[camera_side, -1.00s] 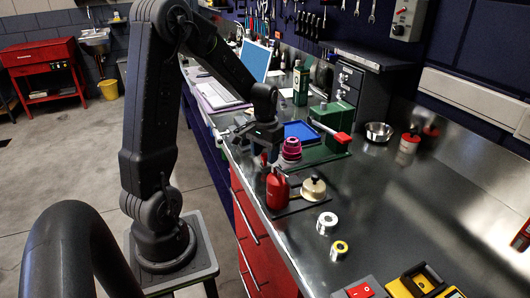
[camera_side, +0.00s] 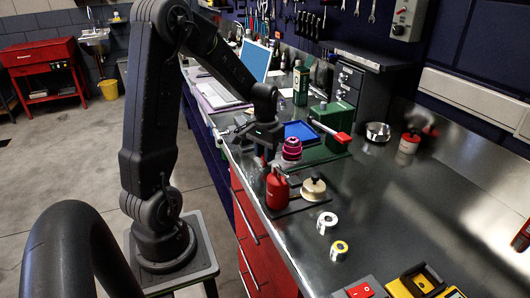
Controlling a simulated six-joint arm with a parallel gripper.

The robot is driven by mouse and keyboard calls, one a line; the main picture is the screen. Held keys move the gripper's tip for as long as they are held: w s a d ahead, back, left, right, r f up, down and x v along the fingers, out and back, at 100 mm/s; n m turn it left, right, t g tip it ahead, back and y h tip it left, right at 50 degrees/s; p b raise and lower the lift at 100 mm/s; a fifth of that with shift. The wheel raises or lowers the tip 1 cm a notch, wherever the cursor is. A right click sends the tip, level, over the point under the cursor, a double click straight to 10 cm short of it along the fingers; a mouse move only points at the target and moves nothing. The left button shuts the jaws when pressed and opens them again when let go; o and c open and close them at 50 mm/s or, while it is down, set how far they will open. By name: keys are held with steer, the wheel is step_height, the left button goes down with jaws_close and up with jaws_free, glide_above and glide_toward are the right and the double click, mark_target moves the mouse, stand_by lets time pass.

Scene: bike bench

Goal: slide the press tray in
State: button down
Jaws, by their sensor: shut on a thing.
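The green press (camera_side: 331,117) with a red handle (camera_side: 343,137) stands on the bench on a green base (camera_side: 322,154). My gripper (camera_side: 267,158) points down at the left of this base, near the bench's front edge. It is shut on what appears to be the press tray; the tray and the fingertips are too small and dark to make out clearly. A pink and purple stepped piece (camera_side: 291,148) stands just right of my gripper, at the front of the press; I cannot tell what it rests on.
A red bottle (camera_side: 277,189) and a cream-topped round piece (camera_side: 313,188) stand close in front of my gripper. A blue tray (camera_side: 300,131) lies behind it. Two tape-like rolls, a metal bowl (camera_side: 377,132) and a red-topped can (camera_side: 408,146) stand rightward. The bench's middle right is clear.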

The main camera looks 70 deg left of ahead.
mark_target(280, 161)
steer(key=shift+w, duration=2.5)
steer(key=c, duration=0.9)
jaws_free()
step_height(280, 161, up, 14)
steer(key=shift+f, duration=0.1)
steer(key=shift+c, duration=0.6)
